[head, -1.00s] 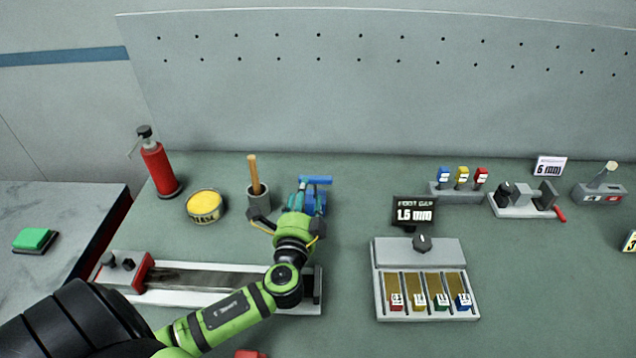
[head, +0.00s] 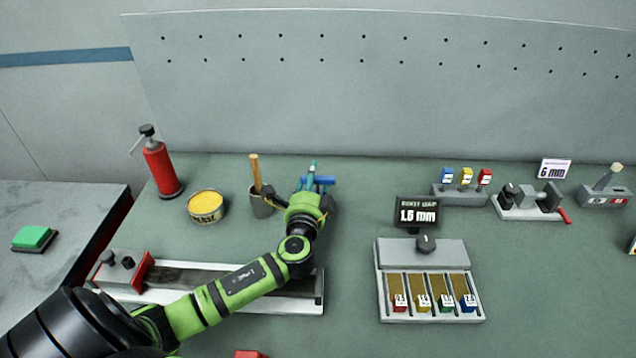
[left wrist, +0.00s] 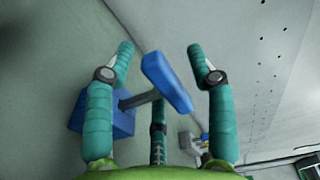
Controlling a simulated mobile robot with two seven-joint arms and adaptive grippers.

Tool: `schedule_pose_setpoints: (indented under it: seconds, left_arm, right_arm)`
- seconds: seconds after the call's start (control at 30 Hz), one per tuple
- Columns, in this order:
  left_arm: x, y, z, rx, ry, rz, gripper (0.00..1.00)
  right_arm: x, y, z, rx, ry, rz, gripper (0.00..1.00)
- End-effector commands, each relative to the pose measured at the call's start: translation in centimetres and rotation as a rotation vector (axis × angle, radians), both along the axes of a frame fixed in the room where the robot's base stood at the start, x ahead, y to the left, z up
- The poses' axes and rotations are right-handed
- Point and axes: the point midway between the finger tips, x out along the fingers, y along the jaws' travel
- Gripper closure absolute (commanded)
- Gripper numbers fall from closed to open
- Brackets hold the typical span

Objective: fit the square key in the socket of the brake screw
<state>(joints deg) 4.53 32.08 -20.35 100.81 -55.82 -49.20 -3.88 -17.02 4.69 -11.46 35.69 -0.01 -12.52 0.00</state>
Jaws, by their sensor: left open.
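The square key, with a blue T-shaped handle (left wrist: 167,83) and a grey shaft, stands in a blue block (left wrist: 95,118). In the head view, part of the blue handle (head: 324,180) shows behind my left gripper (head: 311,178). In the left wrist view, my left gripper (left wrist: 163,62) is open, with teal fingers on either side of the handle and a gap to each. The block is mostly hidden in the head view. I cannot make out the brake screw's socket; a long rail fixture (head: 210,290) with a red end block and dark knobs (head: 128,262) lies at front left.
A cup with a wooden stick (head: 262,203) stands just left of my gripper, with a yellow tin (head: 205,207) and red bottle (head: 160,168) farther left. A tray with coloured pieces (head: 428,255) is to the right. The bench between gripper and tray is clear.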

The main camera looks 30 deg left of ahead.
Motion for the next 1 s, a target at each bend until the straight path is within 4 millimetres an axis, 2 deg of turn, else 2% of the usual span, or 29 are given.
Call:
schedule_pose_setpoints:
  seconds: [0.03,0.13,0.17,0.67,0.87,1.0]
  left_arm:
    - [0.0,0.0,0.0,0.000,0.000,0.000,0.56]
    - [0.0,0.0,0.0,0.000,0.000,0.000,0.96]
    - [0.0,0.0,0.0,0.000,0.000,0.001,1.00]
    - [-0.1,0.2,0.6,0.003,-0.001,0.005,1.00]
    - [-0.1,0.2,2.7,0.002,-0.002,0.006,1.00]
    - [0.0,0.2,5.0,0.002,-0.002,0.006,1.00]
  right_arm:
    - [-0.1,0.2,0.0,0.002,0.001,-0.001,0.60]
    - [-0.1,0.4,0.0,0.005,0.002,-0.002,0.60]
    - [-0.2,0.5,0.0,0.006,0.003,-0.002,0.60]
    - [-0.5,0.4,0.4,0.005,0.008,-0.003,0.60]
    - [-0.5,0.2,2.2,0.001,0.009,-0.001,0.60]
    - [-0.5,0.0,4.2,0.000,0.009,-0.001,0.60]
